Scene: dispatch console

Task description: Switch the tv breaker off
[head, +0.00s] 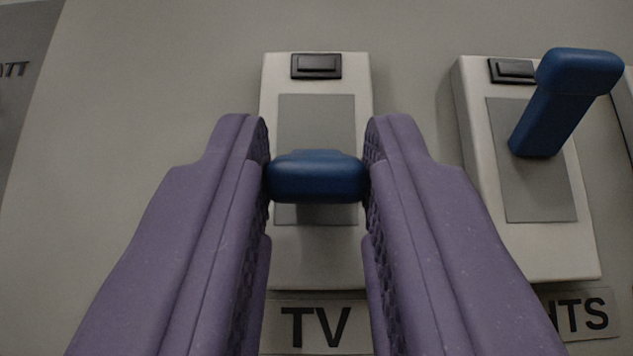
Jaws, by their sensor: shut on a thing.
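The TV breaker (318,254) is a pale box on the panel, with a grey plate, a small dark window at its top and a label (316,326) reading "TV" below. Its blue lever handle (316,178) points out toward the camera, its end over the lower middle of the grey plate. My gripper (317,178) has its two purple fingers on either side of the handle, touching it at both ends, shut on it. The lever's stem is hidden behind the handle.
A second breaker (545,245) stands close on the right, its blue lever (560,100) sticking up and out; its label (583,314) is partly hidden, ending in "HTS". Bare panel (150,120) lies to the left, with part of a sign (14,69) at the far left edge.

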